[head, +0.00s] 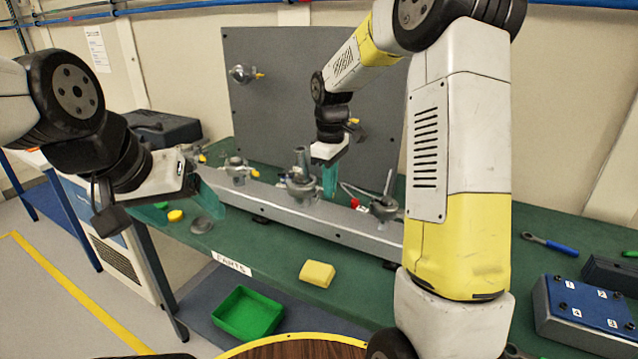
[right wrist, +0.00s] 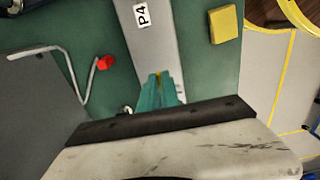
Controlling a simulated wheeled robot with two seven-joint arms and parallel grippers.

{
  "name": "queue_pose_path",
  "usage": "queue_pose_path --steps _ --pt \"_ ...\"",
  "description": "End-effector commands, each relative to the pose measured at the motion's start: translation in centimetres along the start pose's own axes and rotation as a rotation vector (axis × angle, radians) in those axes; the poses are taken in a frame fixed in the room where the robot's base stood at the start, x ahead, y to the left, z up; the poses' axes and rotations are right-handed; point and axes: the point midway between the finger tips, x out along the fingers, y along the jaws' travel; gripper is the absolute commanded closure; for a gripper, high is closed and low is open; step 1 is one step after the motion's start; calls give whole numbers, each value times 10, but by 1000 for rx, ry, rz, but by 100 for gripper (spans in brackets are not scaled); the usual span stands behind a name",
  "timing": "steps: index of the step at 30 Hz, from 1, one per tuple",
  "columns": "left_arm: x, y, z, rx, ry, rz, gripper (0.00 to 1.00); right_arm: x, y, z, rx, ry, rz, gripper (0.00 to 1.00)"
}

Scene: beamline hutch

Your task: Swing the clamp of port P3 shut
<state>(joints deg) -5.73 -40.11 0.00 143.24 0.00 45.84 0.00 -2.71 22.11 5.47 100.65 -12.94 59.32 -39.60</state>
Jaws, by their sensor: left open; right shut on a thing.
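A grey rail (head: 300,213) on the green table carries several metal ports. The middle port (head: 302,187) stands beside my right gripper (head: 330,182), probably P3, though its label is not readable. My right gripper points down with its fingers together; in the right wrist view, a sliver of yellow (right wrist: 158,82), likely a clamp handle, shows between the teal fingers (right wrist: 160,92). The clamp itself is mostly hidden. A P4 label (right wrist: 142,15) lies on the rail beyond the fingers. My left gripper (head: 180,205) is open and empty at the table's left end, in front of the left port (head: 238,171).
The right port (head: 384,208) and a red-tipped bent rod (head: 352,201) stand close to my right gripper. A grey panel (head: 275,110) rises behind the rail. A yellow block (head: 317,273) lies in front. A green bin (head: 248,313) sits below the table edge.

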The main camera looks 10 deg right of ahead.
Motion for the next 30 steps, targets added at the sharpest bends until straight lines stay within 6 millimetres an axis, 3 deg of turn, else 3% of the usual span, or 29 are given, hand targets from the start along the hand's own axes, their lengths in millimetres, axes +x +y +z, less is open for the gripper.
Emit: queue_pose_path --steps 13,17,26,30 --pt "0 0 0 0 0 0 21 -1 4 0 -12 3 6 100" --pt "0 0 0 0 0 0 21 -1 3 0 -12 3 6 72" --pt "0 0 0 0 0 0 21 -1 2 0 -11 1 3 72" --pt "0 0 0 0 0 0 21 -11 3 -1 -11 2 5 72"
